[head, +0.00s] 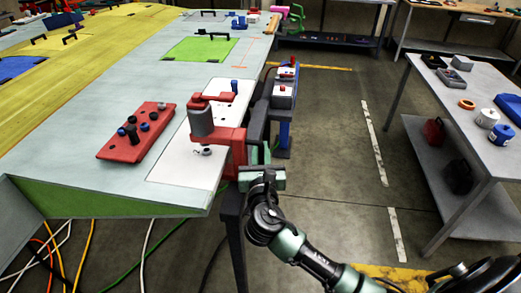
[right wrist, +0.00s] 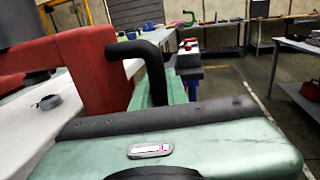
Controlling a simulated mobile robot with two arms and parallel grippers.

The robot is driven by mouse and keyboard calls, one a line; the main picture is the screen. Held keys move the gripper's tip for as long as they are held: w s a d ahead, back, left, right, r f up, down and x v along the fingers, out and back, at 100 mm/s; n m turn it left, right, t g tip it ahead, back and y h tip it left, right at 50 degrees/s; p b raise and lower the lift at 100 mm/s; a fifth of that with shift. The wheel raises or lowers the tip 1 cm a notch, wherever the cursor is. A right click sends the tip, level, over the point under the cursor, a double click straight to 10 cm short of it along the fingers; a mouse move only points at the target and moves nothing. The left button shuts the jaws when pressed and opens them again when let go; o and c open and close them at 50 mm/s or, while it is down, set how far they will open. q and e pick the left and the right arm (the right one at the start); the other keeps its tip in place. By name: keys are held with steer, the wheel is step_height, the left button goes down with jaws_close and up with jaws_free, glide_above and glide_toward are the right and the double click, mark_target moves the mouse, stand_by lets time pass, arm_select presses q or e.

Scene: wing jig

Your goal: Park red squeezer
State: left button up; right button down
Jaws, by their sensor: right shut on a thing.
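The red squeezer (head: 232,150) is a red C-shaped frame with a grey cylinder, at the near right edge of the wing. It stands over a white panel (head: 180,165), beside a small dark round fitting (head: 207,151). My right gripper (head: 258,168) is at the squeezer's outer right side, shut on it. In the right wrist view the red frame (right wrist: 70,65) fills the left, with a black bent handle (right wrist: 145,58) in front of my green gripper body. The fingertips are mostly hidden there. My left gripper is not in view.
A red block (head: 135,140) with several dark and blue knobs lies on the wing. A blue and grey stand (head: 284,98) with red-topped units is just beyond the squeezer. A grey side table (head: 470,105) stands right, with open floor between. Cables lie below the wing.

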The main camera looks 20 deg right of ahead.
steer(key=shift+s+a, duration=0.1)
stand_by(0.5)
steer(key=a+p+v, duration=0.1)
steer(key=p+v, duration=0.1)
steer(key=v, duration=0.6)
steer(key=shift+a+f+p, duration=0.2)
steer(key=shift+a+p, duration=0.1)
steer(key=shift+p, duration=0.1)
steer(key=c, duration=1.7)
jaws_free()
steer(key=shift+a+r, duration=0.1)
steer(key=shift+r, duration=0.05)
